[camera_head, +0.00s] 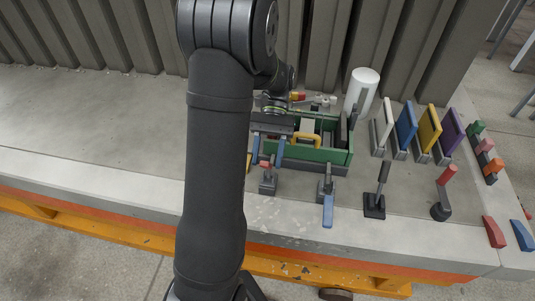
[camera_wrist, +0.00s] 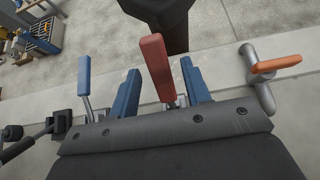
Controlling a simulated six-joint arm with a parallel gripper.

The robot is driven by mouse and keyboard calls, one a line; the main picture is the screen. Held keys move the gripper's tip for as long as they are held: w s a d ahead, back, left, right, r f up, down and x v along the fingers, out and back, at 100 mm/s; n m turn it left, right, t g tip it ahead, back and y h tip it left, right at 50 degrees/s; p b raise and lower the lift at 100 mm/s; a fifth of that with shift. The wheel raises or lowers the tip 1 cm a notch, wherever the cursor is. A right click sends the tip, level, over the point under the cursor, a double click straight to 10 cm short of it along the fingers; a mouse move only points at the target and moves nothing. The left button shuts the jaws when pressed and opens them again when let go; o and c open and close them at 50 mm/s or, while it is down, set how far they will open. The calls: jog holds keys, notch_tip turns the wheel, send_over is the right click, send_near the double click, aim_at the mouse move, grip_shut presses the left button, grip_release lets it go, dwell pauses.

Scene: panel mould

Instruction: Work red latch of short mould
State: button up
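The red latch stands with its red handle upright in the wrist view (camera_wrist: 157,62), between the two blue fingers of my gripper (camera_wrist: 160,75). A gap shows on each side of the handle, so my gripper is open around it and not pressing on it. In the head view the red latch (camera_head: 267,180) is on a grey base at the front of the green mould (camera_head: 324,156). My gripper (camera_head: 268,152) is just above and behind it there, partly hidden by my arm. The mould has a yellow handle (camera_head: 309,139) inside it.
A blue-handled latch (camera_head: 328,208) is to the right, also in the wrist view (camera_wrist: 84,75). An orange handle (camera_wrist: 276,65) is at the wrist view's right. A black lever (camera_head: 380,188) and a red-tipped lever (camera_head: 443,195) stand further right. Coloured panels (camera_head: 430,128) stand behind them.

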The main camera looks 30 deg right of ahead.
jog(key=shift+a, duration=0.1)
jog(key=shift+s+a+f+t+h, duration=0.15)
jog(key=shift+s+a+t+h, duration=0.6)
jog(key=shift+s+t+h, duration=0.05)
jog(key=s+a+f+t+h, duration=0.5)
jog(key=f+t+h, duration=0.1)
notch_tip(320, 180, up, 18)
jog(key=d, duration=0.2)
jog(key=w+d+r+m+g+h, duration=0.1)
jog(key=w+d+m+h, duration=0.1)
jog(key=d+m, duration=0.95)
jog(key=w+d+m+g+h, duration=0.2)
jog(key=d+m, duration=0.5)
jog(key=d, duration=0.9)
jog(key=w+d+f+n, duration=0.1)
jog(key=w+d+f, duration=0.1)
jog(key=w, duration=0.3)
jog(key=w+d+f+n+t, duration=0.1)
jog(key=w+d+n, duration=0.1)
jog(key=w, duration=0.4)
jog(key=shift+d+f, duration=0.35)
jog(key=shift+f, duration=0.05)
